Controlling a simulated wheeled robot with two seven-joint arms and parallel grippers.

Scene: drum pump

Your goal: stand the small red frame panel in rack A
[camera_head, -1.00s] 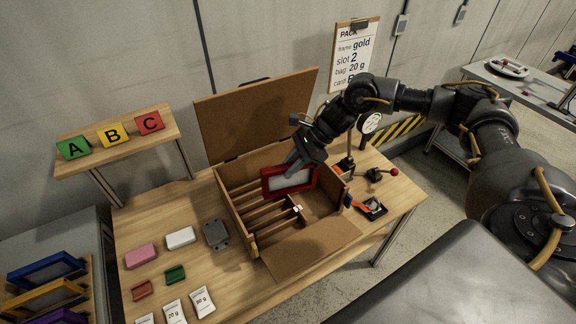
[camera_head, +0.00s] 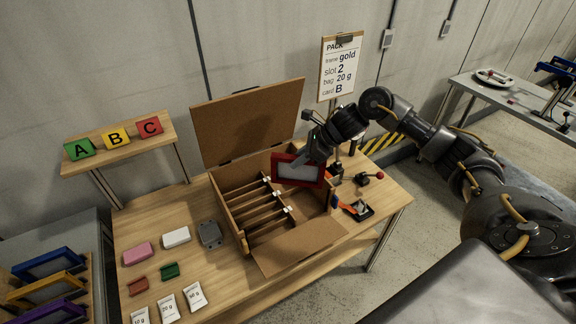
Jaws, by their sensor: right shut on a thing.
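The small red frame panel (camera_head: 297,171) has a red border and a grey-white face. My right gripper (camera_head: 303,155) is shut on its upper edge and holds it tilted above the right part of an open cardboard box (camera_head: 243,229). The box has several slots between dividers, with small white pieces on some dividers. A green block marked A (camera_head: 79,150) stands on the small wooden shelf at the left. I cannot tell which rack is rack A. My left gripper is not in view.
A rack with blue, gold and purple frames (camera_head: 47,264) stands at the lower left. Pink, white and grey blocks, small red and green pieces and white bags (camera_head: 168,308) lie left of the box. A red-knobbed lever (camera_head: 379,175) stands to its right.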

